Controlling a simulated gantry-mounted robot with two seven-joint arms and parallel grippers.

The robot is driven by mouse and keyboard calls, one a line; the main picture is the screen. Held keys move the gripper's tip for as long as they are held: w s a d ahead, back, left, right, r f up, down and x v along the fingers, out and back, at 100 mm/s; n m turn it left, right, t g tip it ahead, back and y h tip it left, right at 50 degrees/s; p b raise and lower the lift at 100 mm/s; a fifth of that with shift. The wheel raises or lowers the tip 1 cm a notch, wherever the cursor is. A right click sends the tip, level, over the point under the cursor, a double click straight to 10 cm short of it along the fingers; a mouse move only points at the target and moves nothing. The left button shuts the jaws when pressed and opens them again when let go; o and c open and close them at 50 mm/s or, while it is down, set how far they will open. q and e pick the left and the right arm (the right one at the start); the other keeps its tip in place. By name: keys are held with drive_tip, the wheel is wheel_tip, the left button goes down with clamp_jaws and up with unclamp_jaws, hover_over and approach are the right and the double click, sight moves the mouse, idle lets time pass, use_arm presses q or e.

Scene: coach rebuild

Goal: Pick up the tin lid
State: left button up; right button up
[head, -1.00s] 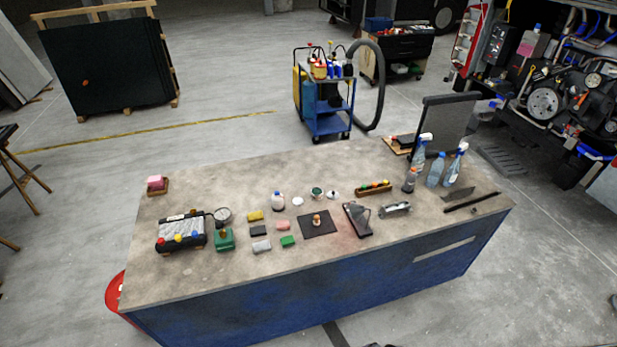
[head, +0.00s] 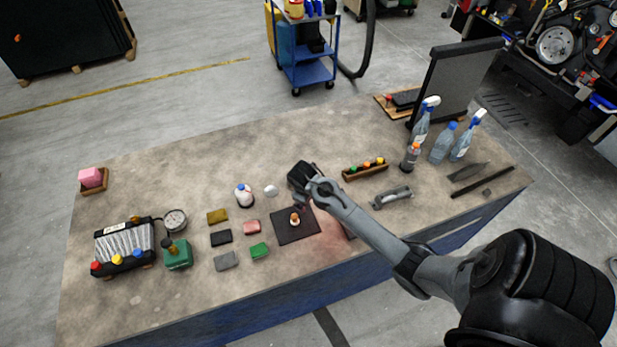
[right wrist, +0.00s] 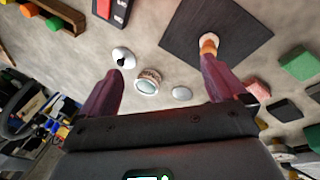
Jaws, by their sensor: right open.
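An open round tin (right wrist: 147,82) with a pale inside stands on the bench in the right wrist view. A flat pale disc (right wrist: 181,93) lies on one side of it, and a round white piece with a dark centre (right wrist: 123,57) on the other. I cannot tell for sure which of the two is the tin lid. My left gripper is not in view.
A dark mat (head: 283,232) with a small orange-and-white item is close to the right gripper. Spray bottles (head: 421,125) are at the right.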

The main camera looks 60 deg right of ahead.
drive_tip(key=w+d+f+m+g+y+b, duration=0.15)
drive_tip(key=w+d+b, duration=0.25)
drive_tip(key=d, duration=0.4)
drive_tip(key=w+d+f+m+y+b, duration=0.2)
drive_tip(key=w+d+b, duration=0.2)
drive_tip(key=d, duration=0.4)
drive_tip(key=shift+n, duration=0.25)
wheel_tip(320, 180, down, 6)
drive_tip(key=b, duration=0.6)
drive_tip(key=shift+r, duration=0.25)
drive_tip(key=f+b, duration=0.4)
drive_tip(key=shift+s+a+b, duration=0.1)
drive_tip(key=shift+s+b, duration=0.1)
drive_tip(key=shift+b, duration=0.1)
drive_tip(key=shift+r, duration=0.1)
drive_tip(key=shift+c, duration=0.2)
drive_tip(key=c, duration=1.1)
drive_tip(key=shift+o, duration=0.2)
drive_tip(key=shift+r, duration=0.15)
